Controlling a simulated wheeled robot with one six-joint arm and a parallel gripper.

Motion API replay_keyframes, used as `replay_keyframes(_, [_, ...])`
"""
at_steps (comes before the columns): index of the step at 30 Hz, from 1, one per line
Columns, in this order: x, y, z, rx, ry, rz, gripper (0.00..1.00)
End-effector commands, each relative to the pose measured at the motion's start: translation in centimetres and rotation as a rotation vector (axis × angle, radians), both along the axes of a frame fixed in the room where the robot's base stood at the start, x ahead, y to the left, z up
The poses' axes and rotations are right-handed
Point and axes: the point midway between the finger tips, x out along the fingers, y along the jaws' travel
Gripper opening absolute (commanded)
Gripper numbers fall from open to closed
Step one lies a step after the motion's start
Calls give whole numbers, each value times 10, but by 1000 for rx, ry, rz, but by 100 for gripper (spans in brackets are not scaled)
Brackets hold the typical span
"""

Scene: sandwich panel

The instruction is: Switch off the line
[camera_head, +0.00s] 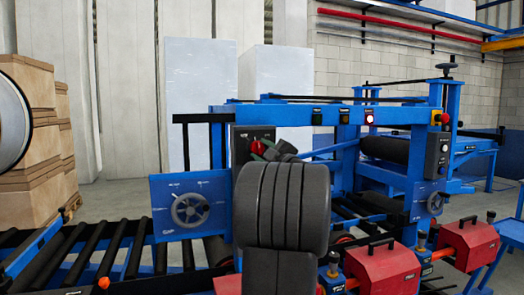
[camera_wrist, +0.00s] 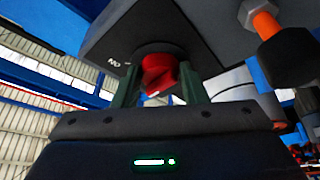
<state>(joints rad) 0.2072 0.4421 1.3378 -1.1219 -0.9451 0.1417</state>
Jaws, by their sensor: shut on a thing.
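A red rotary knob (camera_wrist: 158,74) sits on the underside-facing front of a dark switch box (camera_wrist: 205,28), with white lettering beside it in the wrist view. My gripper (camera_wrist: 160,88) has one dark green finger on each side of the knob and is shut on it. In the head view the knob (camera_head: 256,147) shows at the left of my gripper (camera_head: 266,152), on the dark box (camera_head: 239,140). My arm hides the lower part of the box. The knob's exact pointing angle is hard to read.
A handwheel (camera_head: 190,210) is on a blue plate at left. Red boxes (camera_head: 382,268) stand at the front right. A roller conveyor (camera_head: 75,258) runs left.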

Motion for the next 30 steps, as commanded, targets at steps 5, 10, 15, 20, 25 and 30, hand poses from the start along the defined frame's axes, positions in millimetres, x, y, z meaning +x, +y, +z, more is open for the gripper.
replay_keyframes(5, [1,-2,5,-158,-51,-1,16])
replay_keyframes(10, [0,-2,6,-302,-97,-1,16])
replay_keyframes(15, [1,-2,7,-423,-137,-1,16])
replay_keyframes(20, [1,-2,7,-510,-165,0,16])
replay_keyframes(25, [1,-2,7,-569,-184,1,16])
replay_keyframes(30, [1,-2,7,-598,-194,0,16])
